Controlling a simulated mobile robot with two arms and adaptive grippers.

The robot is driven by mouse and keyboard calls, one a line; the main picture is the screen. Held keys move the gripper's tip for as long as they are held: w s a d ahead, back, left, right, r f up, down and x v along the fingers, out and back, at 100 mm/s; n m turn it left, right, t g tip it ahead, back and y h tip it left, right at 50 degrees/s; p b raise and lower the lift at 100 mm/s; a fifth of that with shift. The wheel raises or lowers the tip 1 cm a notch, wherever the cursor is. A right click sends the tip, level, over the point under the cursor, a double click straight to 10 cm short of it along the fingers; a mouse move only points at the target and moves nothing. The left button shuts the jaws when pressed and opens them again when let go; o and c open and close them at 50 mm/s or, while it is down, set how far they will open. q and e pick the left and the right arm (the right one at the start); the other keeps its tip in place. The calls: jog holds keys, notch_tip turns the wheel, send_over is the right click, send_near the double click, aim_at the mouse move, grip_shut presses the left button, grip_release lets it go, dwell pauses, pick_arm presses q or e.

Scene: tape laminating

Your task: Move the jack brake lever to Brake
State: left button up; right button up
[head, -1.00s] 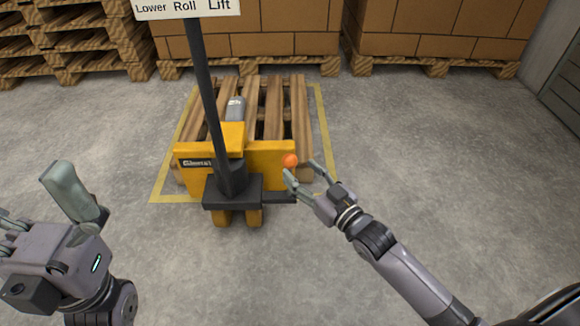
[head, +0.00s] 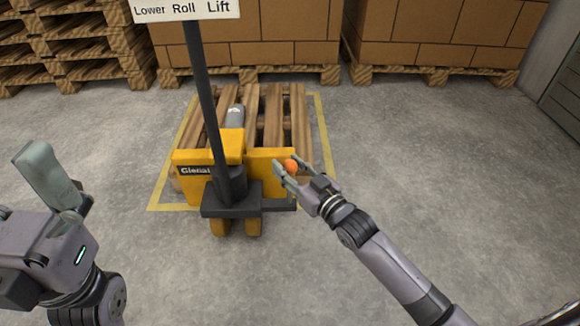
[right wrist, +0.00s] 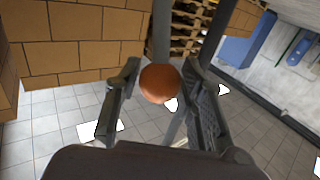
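The yellow pallet jack (head: 268,172) stands at a wooden pallet, with its dark upright post (head: 208,100) rising to a white sign reading "Lower Roll Lift" (head: 185,10). The orange ball knob (head: 290,165) of the brake lever is at the jack's right side. My right gripper (head: 291,171) is open, its fingers around the knob. I cannot read any Brake marking. My left gripper is at the lower left, away from the jack; its finger (head: 48,175) points up.
The wooden pallet (head: 270,110) lies inside a yellow floor outline (head: 326,130). Cardboard boxes (head: 430,35) on pallets line the back, and stacked empty pallets (head: 70,45) stand at the far left. The grey floor to the right is clear.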

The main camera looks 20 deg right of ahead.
grip_shut()
dwell(0.3)
